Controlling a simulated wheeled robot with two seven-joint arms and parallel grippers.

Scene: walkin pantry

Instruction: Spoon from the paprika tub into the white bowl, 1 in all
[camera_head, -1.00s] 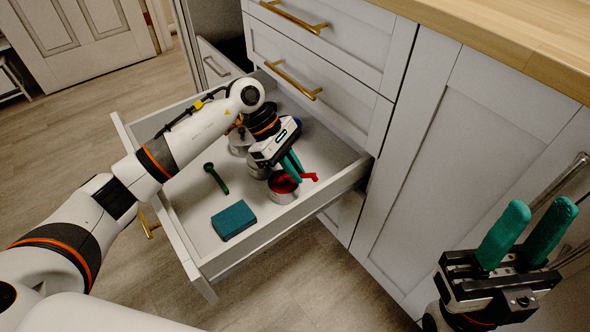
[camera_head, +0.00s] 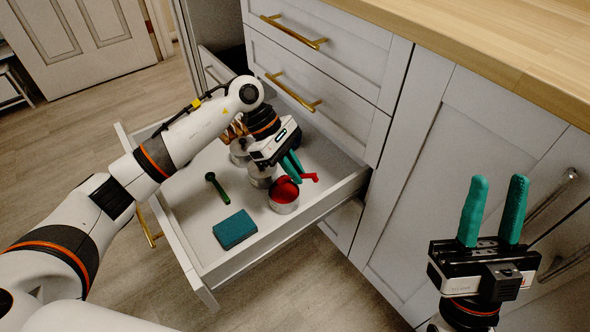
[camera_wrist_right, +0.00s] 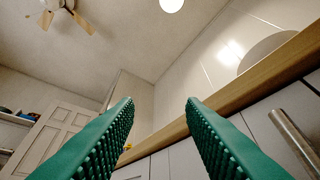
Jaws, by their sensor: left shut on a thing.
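The paprika tub (camera_head: 285,207), a metal tin with red powder showing at its top, stands in the open drawer. My left gripper (camera_head: 292,170) is shut on a red spoon (camera_head: 309,177) at the tub's far side. The spoon's handle end sticks out to the right. Its bowl cannot be made out against the red powder. My right gripper (camera_head: 493,215) is open and empty in front of the cabinet doors; its fingers also show in the right wrist view (camera_wrist_right: 160,130). I cannot make out the white bowl in the head view.
The open drawer (camera_head: 270,247) also holds other tins (camera_head: 261,178), a green spoon (camera_head: 216,187) and a teal sponge (camera_head: 235,229). A wooden counter (camera_head: 520,50) runs above the drawers. A pale curved shape (camera_wrist_right: 267,50) shows above the counter edge in the right wrist view.

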